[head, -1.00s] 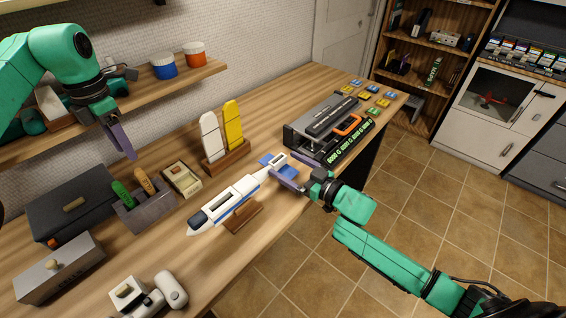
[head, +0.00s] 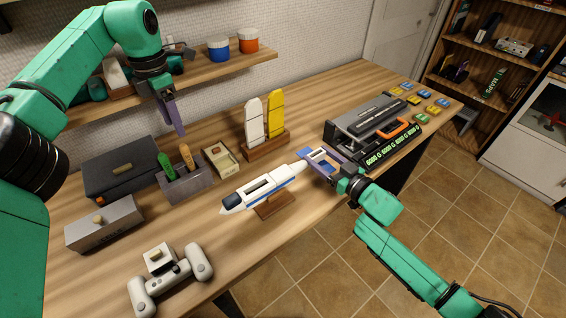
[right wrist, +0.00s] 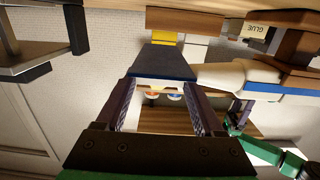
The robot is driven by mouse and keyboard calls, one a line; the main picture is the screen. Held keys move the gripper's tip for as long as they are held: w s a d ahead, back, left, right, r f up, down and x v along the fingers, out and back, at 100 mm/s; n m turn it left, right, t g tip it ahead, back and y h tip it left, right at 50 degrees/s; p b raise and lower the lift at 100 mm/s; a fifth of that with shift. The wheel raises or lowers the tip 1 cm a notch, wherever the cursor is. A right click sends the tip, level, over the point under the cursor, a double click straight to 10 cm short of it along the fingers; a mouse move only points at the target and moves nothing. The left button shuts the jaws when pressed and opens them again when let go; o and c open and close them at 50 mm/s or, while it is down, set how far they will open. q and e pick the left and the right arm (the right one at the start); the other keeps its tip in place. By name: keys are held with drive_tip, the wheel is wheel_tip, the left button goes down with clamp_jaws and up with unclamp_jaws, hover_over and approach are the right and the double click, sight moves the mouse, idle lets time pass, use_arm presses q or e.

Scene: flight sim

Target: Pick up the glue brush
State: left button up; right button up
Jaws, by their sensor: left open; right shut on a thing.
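A grey holder (head: 188,186) on the bench holds two upright tools, one with a green handle (head: 165,163) and one with an orange-brown handle (head: 187,156). I cannot tell for certain which is the glue brush; their lower ends are hidden in the holder. My left gripper (head: 179,131) hangs just above the handles, fingers pointing down, open and empty. My right gripper (head: 317,160) is shut on the blue tail piece (right wrist: 165,62) of the white model plane (head: 260,187). The plane rests on a brown wooden stand (head: 275,206).
A cream box (head: 221,159) stands right of the holder. White and yellow parts stand in a wooden rack (head: 267,145). A dark box (head: 120,168), a grey box (head: 104,222) and a white controller (head: 170,279) are nearby. A shelf (head: 190,78) overhangs the back.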

sight(181, 147)
use_arm(q)
wheel_tip(181, 147, down, 3)
drive_tip(key=s+d+n+h, duration=0.1)
drive_tip(key=s+d+n, duration=0.1)
drive_tip(key=d, duration=0.1)
drive_tip(key=s+a+r+n+t, duration=0.2)
drive_tip(key=a+r+n+t, duration=0.2)
drive_tip(key=n, duration=0.1)
drive_tip(key=shift+t, duration=0.3)
drive_tip(key=x, duration=1.1)
drive_tip(key=shift+s+f, duration=0.1)
drive_tip(key=shift+f, duration=0.3)
clamp_jaws()
